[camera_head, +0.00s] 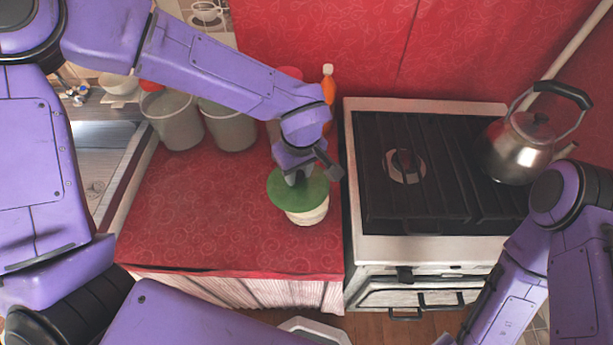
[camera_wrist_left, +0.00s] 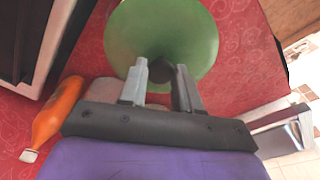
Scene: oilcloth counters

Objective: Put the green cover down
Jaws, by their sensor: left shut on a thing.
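The green cover (camera_head: 312,193) is a round disc with a dark knob. In the head view it sits on or just above a pale round pot (camera_head: 308,216) on the red counter; I cannot tell whether they touch. My left gripper (camera_head: 298,180) is over the cover and shut on its knob. In the left wrist view the green cover (camera_wrist_left: 185,30) fills the top middle, and the fingers of my left gripper (camera_wrist_left: 162,75) close on the dark knob. My right arm shows at the lower right of the head view, but its gripper is not in view.
The stove (camera_head: 440,243) stands right of the counter, with a metal kettle (camera_head: 517,150) on it. An orange bottle (camera_head: 328,85) and two grey containers (camera_head: 175,122) (camera_head: 230,128) stand behind. The red counter (camera_head: 200,215) is clear to the left of the pot.

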